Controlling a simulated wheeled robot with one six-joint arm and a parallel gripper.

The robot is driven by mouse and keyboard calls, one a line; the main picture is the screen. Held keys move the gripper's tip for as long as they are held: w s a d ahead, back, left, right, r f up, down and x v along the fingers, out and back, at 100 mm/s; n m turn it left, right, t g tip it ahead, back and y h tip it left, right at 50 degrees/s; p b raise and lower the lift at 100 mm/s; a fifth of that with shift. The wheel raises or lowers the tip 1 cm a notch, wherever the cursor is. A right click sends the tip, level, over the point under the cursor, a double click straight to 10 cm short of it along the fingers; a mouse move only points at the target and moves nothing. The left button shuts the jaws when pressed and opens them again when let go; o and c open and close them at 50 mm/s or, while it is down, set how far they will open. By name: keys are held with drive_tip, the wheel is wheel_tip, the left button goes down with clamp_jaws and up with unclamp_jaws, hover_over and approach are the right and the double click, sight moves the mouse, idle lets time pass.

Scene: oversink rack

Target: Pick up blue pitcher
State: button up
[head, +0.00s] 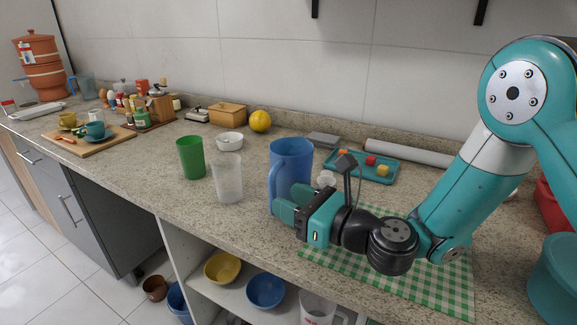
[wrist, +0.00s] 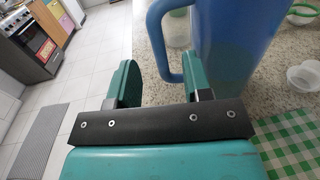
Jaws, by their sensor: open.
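The blue pitcher (head: 293,160) stands upright on the granite counter, its handle (head: 273,187) toward the front left. In the wrist view the pitcher (wrist: 235,45) fills the upper middle and right, with its handle (wrist: 158,40) on the left side. My gripper (head: 284,203) is at the front of the pitcher, low near the handle. In the wrist view my gripper (wrist: 158,80) is open; the lower part of the handle shows between its two fingers, close to the right finger. Whether a finger touches the pitcher I cannot tell.
A green cup (head: 191,158) and a clear cup (head: 228,180) stand left of the pitcher. A teal tray (head: 380,177) with small blocks lies behind right. A green checked cloth (head: 440,283) lies under my arm. The counter's front edge is close; bowls sit on the shelf below.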

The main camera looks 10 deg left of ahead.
drive_tip(key=p+x, duration=0.2)
drive_tip(key=x, duration=0.4)
drive_tip(key=shift+w+a+p, duration=0.1)
drive_tip(key=shift+a+p, duration=0.15)
drive_tip(key=shift+p, duration=0.15)
clamp_jaws()
